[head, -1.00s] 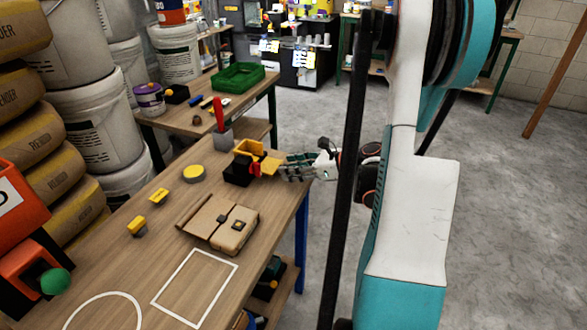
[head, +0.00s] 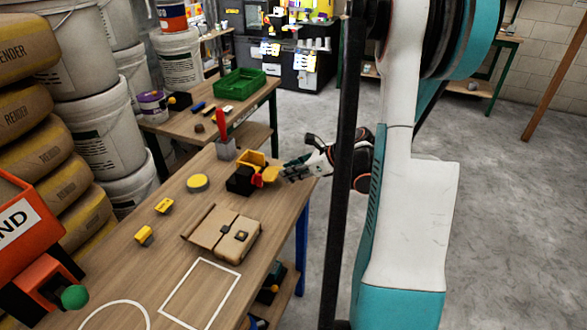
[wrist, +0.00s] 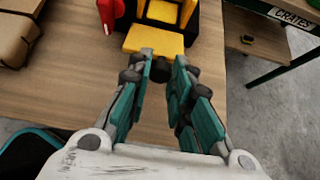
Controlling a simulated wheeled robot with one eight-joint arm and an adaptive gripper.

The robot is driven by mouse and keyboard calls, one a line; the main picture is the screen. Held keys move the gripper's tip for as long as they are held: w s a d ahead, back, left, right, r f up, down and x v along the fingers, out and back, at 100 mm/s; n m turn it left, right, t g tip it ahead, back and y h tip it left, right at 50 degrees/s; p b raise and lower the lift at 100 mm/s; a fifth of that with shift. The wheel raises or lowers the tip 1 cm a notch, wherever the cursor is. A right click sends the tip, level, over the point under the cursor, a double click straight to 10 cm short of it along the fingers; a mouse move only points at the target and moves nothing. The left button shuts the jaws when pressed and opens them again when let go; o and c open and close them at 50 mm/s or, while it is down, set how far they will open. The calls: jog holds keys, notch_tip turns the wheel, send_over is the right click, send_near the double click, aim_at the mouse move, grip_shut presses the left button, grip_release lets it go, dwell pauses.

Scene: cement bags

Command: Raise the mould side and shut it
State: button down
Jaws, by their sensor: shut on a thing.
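The mould is a yellow box (head: 251,160) on a black base (head: 240,182), standing near the far right part of the workbench. Its side is a yellow flap (head: 270,175), lowered and sticking out toward my gripper. In the wrist view the flap (wrist: 155,39) shows at top centre, with a red part (wrist: 110,12) to its left. My gripper (head: 287,171) reaches in from the right, fingers at the flap's outer edge. In the wrist view my gripper (wrist: 164,63) is shut on a dark piece at that edge. The exact contact is partly hidden by the fingers.
A second table with a green tray (head: 240,84) stands behind. Floor on the right is clear.

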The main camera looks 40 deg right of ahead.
aim_at(272, 172)
jog(key=r+g+p, duration=0.1)
jog(key=w+r+p, duration=0.1)
jog(key=r+g+h+p, duration=0.1)
jog(key=shift+w+a+g, duration=0.25)
jog(key=shift+a+g, duration=0.05)
jog(key=shift+a, duration=0.05)
jog(key=shift+w+a+r+g+h+p, duration=0.3)
jog(key=shift+w+r+g+p, duration=0.25)
jog(key=shift+g+p, duration=0.4)
jog(key=shift+w+a+r+g+h+p, duration=0.3)
jog(key=shift+w+r+g+h+p, duration=0.35)
jog(key=shift+w+g+p, duration=0.35)
jog(key=g, duration=0.1)
jog(key=w, duration=0.1)
jog(key=w+g+h, duration=0.1)
jog(key=shift+a+r+g+p, duration=0.35)
jog(key=shift+a+p, duration=0.05)
jog(key=shift+w+a+r+g, duration=0.1)
jog(key=shift+w+g, duration=0.15)
jog(key=shift+g, duration=0.05)
jog(key=shift+w+a, duration=0.3)
jog(key=shift+w, duration=0.35)
jog(key=shift+w+a, duration=0.3)
jog(key=shift+w, duration=0.3)
jog(key=c, duration=1.4)
grip_release()
jog(key=shift+w, duration=0.15)
